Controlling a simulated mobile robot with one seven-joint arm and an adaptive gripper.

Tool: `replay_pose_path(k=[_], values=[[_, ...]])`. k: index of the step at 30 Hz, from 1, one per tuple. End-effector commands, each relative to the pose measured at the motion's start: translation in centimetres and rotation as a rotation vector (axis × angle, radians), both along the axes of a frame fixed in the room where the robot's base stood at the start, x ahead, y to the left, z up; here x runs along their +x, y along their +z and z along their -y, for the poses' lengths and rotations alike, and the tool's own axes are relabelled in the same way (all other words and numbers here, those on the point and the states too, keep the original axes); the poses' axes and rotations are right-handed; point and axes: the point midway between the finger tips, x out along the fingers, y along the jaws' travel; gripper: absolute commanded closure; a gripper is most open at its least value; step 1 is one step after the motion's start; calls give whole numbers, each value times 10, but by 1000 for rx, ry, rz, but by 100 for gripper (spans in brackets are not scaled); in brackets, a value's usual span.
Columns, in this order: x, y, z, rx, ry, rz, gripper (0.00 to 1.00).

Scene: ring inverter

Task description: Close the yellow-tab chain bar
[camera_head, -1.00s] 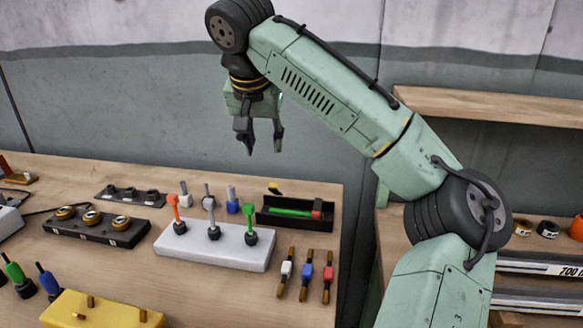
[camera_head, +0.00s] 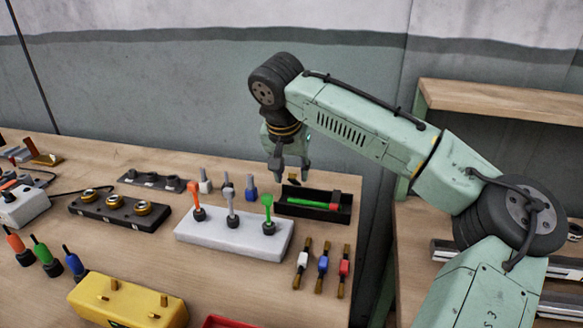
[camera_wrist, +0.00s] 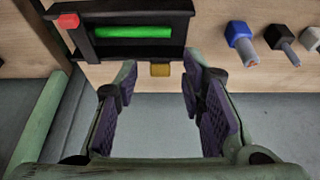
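A small yellow tab (camera_wrist: 160,70) projects from the edge of a black tray (camera_wrist: 120,12) in the wrist view. I take it for the chain bar's tab; how the bar is joined to the tray is unclear. The tray (camera_head: 312,213) holds a green bar (camera_wrist: 132,32) and has a red block (camera_wrist: 68,21) at one end. My gripper (camera_head: 290,171) is above the tray's far edge in the head view. In the wrist view my gripper (camera_wrist: 166,105) is open and empty, and the yellow tab lies beyond the gap between its fingers.
A white block (camera_head: 232,242) with orange, grey and green levers stands left of the tray. Grey and blue posts (camera_head: 251,190) stand behind it. Several small coloured handles (camera_head: 323,265) lie in front of the tray. The wall is behind the table (camera_head: 340,172).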

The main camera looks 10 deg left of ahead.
Motion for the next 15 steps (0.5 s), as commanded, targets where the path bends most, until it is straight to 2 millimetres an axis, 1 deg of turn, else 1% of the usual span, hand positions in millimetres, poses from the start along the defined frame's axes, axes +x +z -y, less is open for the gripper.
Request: replay_pose_path(k=[7,15], values=[[0,-1,0,0,0,0,63],[0,-1,0,0,0,0,81]])
